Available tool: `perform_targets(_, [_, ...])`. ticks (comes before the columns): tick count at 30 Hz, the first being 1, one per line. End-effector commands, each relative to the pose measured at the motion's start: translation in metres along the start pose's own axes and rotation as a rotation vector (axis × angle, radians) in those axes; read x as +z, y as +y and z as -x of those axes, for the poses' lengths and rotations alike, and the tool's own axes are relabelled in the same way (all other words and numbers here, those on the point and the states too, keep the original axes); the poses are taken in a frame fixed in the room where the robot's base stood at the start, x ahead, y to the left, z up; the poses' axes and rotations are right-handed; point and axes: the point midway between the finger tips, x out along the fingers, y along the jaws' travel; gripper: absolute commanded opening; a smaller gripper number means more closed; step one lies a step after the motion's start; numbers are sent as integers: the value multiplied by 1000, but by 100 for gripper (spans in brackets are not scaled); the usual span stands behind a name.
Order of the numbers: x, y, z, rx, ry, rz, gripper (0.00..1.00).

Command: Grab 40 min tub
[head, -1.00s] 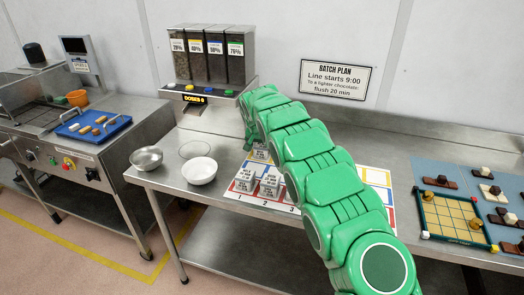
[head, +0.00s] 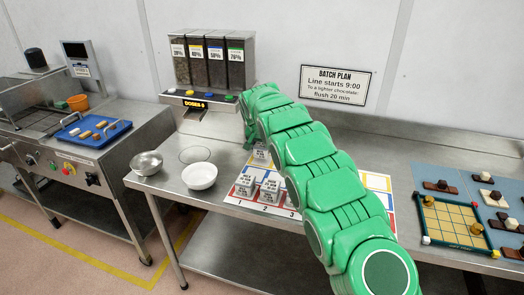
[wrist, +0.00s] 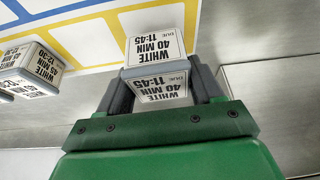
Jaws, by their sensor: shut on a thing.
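The 40 min tub (wrist: 160,78) is a small pale tub labelled "WHITE 40 MIN 11:45", shown upside down in the wrist view. My gripper (wrist: 162,92) is shut on it, with one grey finger on each side. The tub is over or at the edge of the white mat (wrist: 95,35) with blue and yellow lines; I cannot tell whether it touches the mat.
Another tub (wrist: 32,70), labelled "WHITE 45 MIN 12:30", stands beside it. Several tubs (head: 268,190) stand on the numbered mat (head: 240,193). A white bowl (head: 199,177), a metal bowl (head: 147,163) and the doser (head: 213,62) are to the left. A gridded board (head: 452,222) is right.

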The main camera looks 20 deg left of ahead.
Motion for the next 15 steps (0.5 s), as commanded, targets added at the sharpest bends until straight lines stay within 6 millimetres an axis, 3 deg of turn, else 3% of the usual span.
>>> perform_targets(15, [6,9,36,2,-1,1,32])
